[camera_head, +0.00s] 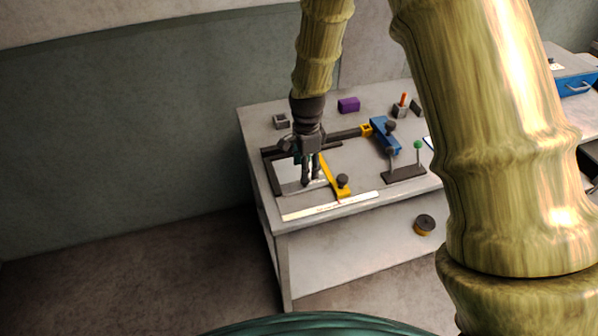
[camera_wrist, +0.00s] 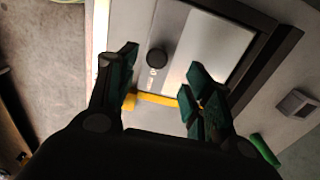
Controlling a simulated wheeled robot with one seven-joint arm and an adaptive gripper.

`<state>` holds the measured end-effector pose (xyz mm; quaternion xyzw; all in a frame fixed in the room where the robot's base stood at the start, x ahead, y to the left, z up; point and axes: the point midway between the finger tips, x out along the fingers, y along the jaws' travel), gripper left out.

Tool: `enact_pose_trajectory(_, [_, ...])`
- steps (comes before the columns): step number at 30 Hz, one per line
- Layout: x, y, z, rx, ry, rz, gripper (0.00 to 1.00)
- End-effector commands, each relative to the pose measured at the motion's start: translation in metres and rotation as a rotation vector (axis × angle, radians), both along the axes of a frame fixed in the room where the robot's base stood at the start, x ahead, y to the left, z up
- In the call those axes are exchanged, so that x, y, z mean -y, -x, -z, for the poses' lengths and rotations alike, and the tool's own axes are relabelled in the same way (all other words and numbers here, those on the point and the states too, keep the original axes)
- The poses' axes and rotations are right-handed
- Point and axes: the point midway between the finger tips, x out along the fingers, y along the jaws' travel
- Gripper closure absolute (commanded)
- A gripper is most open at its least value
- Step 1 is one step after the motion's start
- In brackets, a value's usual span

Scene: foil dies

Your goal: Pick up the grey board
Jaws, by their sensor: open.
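The grey board (camera_wrist: 175,30) appears to be the flat grey plate inside a dark angled frame (camera_wrist: 262,65) in the wrist view. In the head view, a pale plate (camera_head: 291,173) lies in the same frame on the table, partly hidden by my gripper (camera_head: 311,183). A round black knob (camera_wrist: 156,58) and a yellow bar (camera_wrist: 152,100) show between the fingers. I cannot tell whether the fingers touch the plate.
A white ruler (camera_head: 330,206) lies along the front table edge. A yellow arm with a dark knob (camera_head: 342,181) stands right of my gripper. A blue clamp (camera_head: 384,136), purple block (camera_head: 348,105) and grey square block (camera_head: 281,121) are further back.

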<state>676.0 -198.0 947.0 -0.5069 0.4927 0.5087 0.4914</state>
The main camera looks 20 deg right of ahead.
Motion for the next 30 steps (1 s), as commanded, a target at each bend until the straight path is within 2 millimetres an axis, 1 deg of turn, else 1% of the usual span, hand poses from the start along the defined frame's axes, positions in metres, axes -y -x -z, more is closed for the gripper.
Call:
enact_pose_trajectory(8, [-0.002,0.001,0.009,-0.001,-0.001,-0.004,0.49])
enact_pose_trajectory(22, [-0.004,0.003,0.05,0.0,-0.001,-0.003,0.49])
enact_pose_trajectory(25, [-0.004,0.003,0.054,0.0,-0.001,-0.002,0.49])
enact_pose_trajectory(30, [-0.004,0.003,0.056,0.001,-0.001,-0.002,0.49])
